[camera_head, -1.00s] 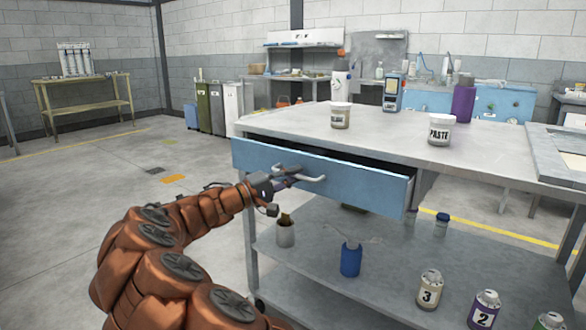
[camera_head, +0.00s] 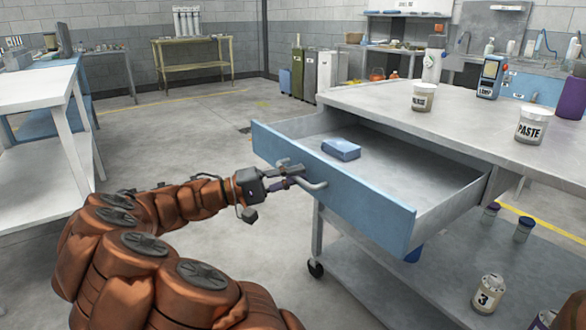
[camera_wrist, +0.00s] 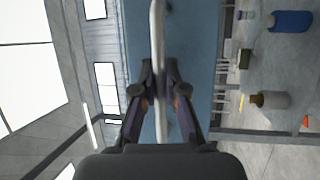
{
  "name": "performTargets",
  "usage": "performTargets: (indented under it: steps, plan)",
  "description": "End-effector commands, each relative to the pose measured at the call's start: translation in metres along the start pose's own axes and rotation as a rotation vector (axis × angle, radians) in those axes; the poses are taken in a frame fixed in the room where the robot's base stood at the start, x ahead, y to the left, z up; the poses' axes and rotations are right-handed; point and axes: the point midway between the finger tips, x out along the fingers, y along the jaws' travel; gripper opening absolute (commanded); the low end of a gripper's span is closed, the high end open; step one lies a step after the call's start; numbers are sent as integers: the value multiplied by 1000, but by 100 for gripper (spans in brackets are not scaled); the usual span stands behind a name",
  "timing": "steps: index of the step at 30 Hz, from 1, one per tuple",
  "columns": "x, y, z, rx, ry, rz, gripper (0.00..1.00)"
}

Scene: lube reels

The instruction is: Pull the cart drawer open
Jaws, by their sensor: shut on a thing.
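The cart drawer (camera_head: 350,190) has a blue front and stands well out from under the cart's grey top (camera_head: 455,125). A small blue box (camera_head: 341,149) lies inside it, near the front left part. My gripper (camera_head: 296,174) is shut on the drawer's pale bar handle (camera_head: 318,186) on the outside of the blue front. In the wrist view the handle (camera_wrist: 158,40) runs between the two fingers (camera_wrist: 159,92), with the blue drawer front (camera_wrist: 195,60) behind it. The drawer's far back end is hidden under the top.
A labelled jar (camera_head: 424,97) and a PASTE jar (camera_head: 531,124) stand on the cart top. The lower shelf (camera_head: 400,300) holds several bottles, among them a bottle marked 3 (camera_head: 488,293). A white table (camera_head: 40,100) stands at the left. The floor between is clear.

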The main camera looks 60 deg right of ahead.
Motion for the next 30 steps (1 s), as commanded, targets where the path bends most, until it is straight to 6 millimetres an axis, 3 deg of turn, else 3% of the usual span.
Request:
performTargets:
  steps: [15,16,22,30]
  plan:
    - [-2,1,3,-2,-10,1,0]
    - [-2,1,3,-2,-10,1,14]
    - [-2,1,3,-2,-9,1,35]
    - [-2,1,3,-2,-10,1,37]
